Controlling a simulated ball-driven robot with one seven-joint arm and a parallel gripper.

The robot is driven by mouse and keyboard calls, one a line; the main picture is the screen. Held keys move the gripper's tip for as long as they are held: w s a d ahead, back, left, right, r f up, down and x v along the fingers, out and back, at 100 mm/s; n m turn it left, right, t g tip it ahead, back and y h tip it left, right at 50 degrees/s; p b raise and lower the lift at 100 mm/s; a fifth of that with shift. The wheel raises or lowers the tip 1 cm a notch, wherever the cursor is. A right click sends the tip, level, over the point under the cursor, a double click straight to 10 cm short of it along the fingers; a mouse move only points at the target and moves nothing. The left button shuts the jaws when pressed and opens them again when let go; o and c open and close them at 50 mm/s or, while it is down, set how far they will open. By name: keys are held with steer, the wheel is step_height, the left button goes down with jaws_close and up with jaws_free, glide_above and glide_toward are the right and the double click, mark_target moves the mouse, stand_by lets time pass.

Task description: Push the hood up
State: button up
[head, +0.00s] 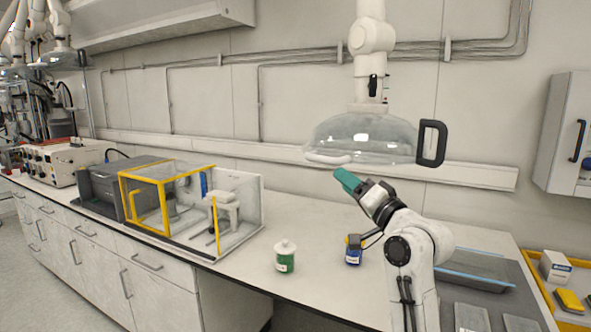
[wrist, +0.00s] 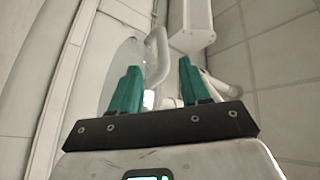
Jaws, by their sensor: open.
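The hood (head: 360,138) is a clear dome hanging from a white jointed arm above the bench. It has a black handle (head: 431,143) on its right and a pale rounded handle (head: 328,158) at its front lower edge. My gripper (head: 346,180) with green fingers is just below the hood's front edge, pointing up and left, apart from it as far as I can tell. In the wrist view my gripper (wrist: 158,82) is open with nothing between the fingers. The pale handle (wrist: 157,57) shows beyond and between the fingertips, with part of the clear hood (wrist: 122,70) behind it.
The white bench top (head: 310,225) holds a green-labelled bottle (head: 285,256), a small blue bottle (head: 353,250) beside my arm, and a yellow-framed enclosure (head: 143,205) at left. A grey tray (head: 476,270) lies at right. A wall cabinet (head: 567,135) hangs at far right.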

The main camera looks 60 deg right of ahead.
mark_target(321, 160)
steer(key=p+x, duration=0.1)
steer(key=x, duration=0.6)
steer(key=p+x, duration=0.1)
steer(key=x, duration=0.3)
steer(key=shift+s+r+p, duration=0.15)
steer(key=shift+r+p, duration=0.15)
steer(key=shift+c, duration=0.2)
jaws_close()
